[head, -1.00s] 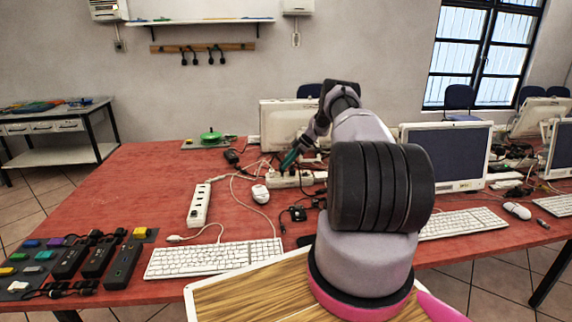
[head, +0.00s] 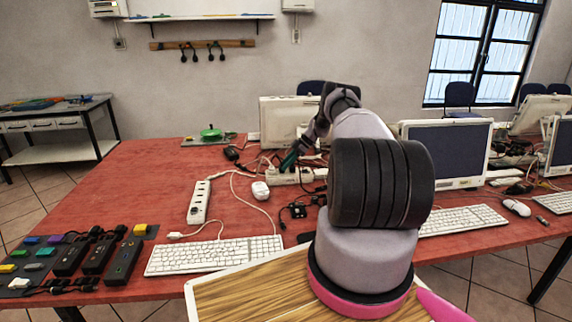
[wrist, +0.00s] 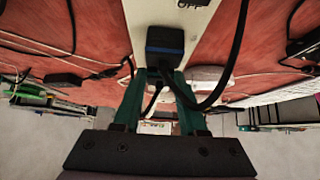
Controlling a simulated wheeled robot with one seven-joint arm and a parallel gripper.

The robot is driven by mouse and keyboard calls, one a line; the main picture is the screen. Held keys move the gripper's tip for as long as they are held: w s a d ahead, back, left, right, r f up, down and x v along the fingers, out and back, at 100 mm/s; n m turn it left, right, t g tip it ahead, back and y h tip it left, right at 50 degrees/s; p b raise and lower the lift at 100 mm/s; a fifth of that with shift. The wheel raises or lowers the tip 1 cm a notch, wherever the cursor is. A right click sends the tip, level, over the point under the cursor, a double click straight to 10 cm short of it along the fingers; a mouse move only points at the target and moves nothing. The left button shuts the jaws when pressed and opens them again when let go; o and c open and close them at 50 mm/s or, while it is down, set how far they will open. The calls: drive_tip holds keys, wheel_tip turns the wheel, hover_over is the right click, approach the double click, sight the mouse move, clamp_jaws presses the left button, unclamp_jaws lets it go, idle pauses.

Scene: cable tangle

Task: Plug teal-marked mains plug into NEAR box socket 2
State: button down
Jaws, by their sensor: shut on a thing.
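My gripper (head: 289,160), with teal fingers, reaches down over a white socket box (head: 284,179) on the red table. In the wrist view my gripper (wrist: 158,80) is shut on a dark plug (wrist: 165,42) with a blue edge, and a black cable loops from it to the right. The plug sits over the white socket box (wrist: 195,18). Whether its pins are in a socket is hidden. No teal mark or socket number can be made out. A second white socket box (head: 198,202) lies nearer, to the left.
White and black cables cross the table around the boxes. A white mouse (head: 260,190), a keyboard (head: 215,255) and a small black adapter (head: 297,210) lie nearby. A monitor (head: 284,120) stands behind my gripper. Black power strips (head: 98,258) lie at the front left.

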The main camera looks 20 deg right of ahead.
drive_tip(key=shift+f, duration=0.15)
drive_tip(key=shift+c, duration=1.9)
unclamp_jaws()
drive_tip(key=shift+d, duration=0.1)
